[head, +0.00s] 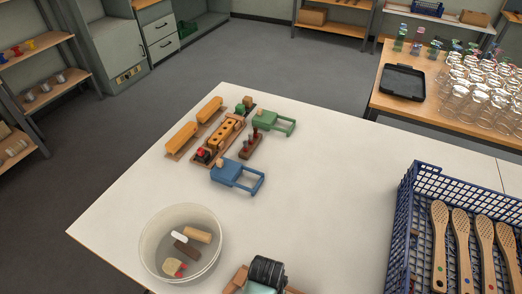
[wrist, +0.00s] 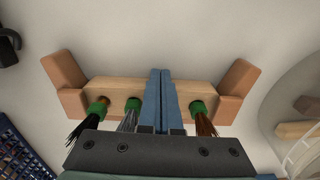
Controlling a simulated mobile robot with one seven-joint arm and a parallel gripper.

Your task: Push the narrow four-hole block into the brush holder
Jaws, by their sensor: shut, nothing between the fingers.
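The narrow block (wrist: 205,92) is pale wood and lies across the wrist view. Tufts in green collars stand in it: black (wrist: 97,108), grey (wrist: 132,104) and brown (wrist: 197,108). The brush holder's orange-brown end brackets stand at the block's left (wrist: 66,82) and right (wrist: 234,88) ends. I cannot tell how deep the block sits between them. My gripper (wrist: 161,72) is shut and empty; its blue fingers cross over the block's middle and hide part of it. In the head view a bracket of the holder (head: 236,280) shows at the bottom edge, beside my dark wrist.
A round white tub (head: 148,250) with loose pieces stands left of the holder. A blue crate (head: 408,205) with several wooden brushes stands at the right. Blue (head: 232,171) and green (head: 270,121) fixtures and yellow blocks stand farther back. The white table's middle is clear.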

